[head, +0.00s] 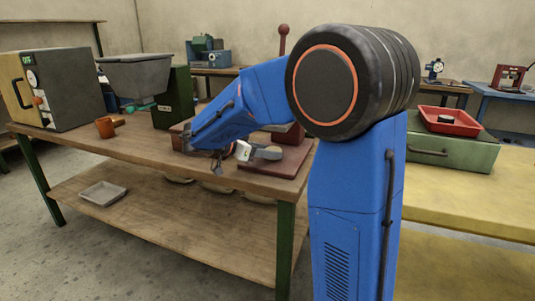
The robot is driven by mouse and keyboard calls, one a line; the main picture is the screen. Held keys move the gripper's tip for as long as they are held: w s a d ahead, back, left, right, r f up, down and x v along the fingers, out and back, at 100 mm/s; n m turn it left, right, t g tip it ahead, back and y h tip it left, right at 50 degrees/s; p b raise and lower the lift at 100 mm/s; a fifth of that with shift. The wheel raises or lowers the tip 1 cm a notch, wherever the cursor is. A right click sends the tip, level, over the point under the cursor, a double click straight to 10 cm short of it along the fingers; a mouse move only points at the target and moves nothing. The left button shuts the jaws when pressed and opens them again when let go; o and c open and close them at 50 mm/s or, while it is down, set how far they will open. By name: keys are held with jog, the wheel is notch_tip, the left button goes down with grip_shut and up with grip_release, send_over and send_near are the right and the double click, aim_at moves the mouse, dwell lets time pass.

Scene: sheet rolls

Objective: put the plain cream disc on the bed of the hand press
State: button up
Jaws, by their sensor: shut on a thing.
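The hand press stands on the wooden bench, with a dark red base plate (286,172) and a red ball-topped lever (283,30). My blue arm hides much of its frame. I cannot pick out the plain cream disc with certainty.
On the bench (100,148) stand a grey oven-like box (67,88), a hopper machine (135,75) and an orange-brown cup (106,127). A red tray (450,121) sits on a green box at right.

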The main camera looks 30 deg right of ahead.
jog(key=shift+f, duration=0.3)
jog(key=shift+f, duration=0.15)
jog(key=o, duration=1.2)
jog(key=shift+c, duration=0.2)
jog(key=shift+a+r, duration=0.25)
jog(key=v, duration=1.1)
jog(key=shift+a, duration=0.3)
